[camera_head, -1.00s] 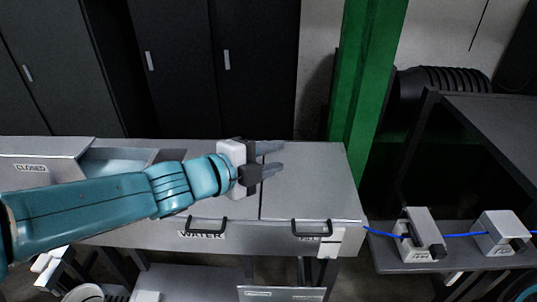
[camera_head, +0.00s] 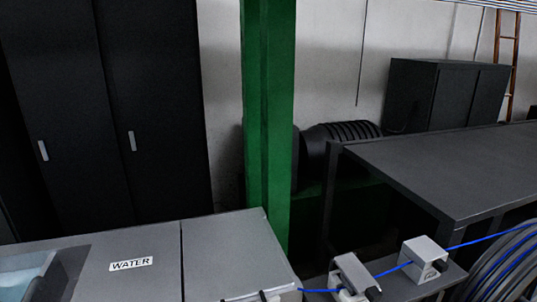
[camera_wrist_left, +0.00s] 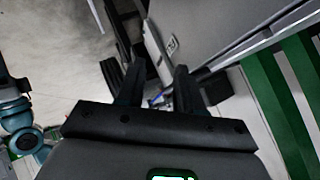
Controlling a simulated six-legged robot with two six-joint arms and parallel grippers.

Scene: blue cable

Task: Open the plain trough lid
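In the head view the grey trough top fills the lower left. Its right panel, the plain lid (camera_head: 225,250), carries no label and lies flat. A dark handle (camera_head: 262,296) shows at its front edge, cut by the frame. A seam parts it from the panel with the WATER label (camera_head: 131,263). My left gripper (camera_wrist_left: 155,85) shows only in the left wrist view, its two dark fingers apart. A pale labelled part and a bit of blue show beyond and between the fingers; I cannot tell whether they touch. My right gripper is not in view.
A green post (camera_head: 267,120) stands behind the trough. Two grey cable clips (camera_head: 424,258) hold a blue cable (camera_head: 470,241) to the right, near a cable reel (camera_head: 505,268). A dark table (camera_head: 450,170) stands behind them. An open basin (camera_head: 30,272) is at far left.

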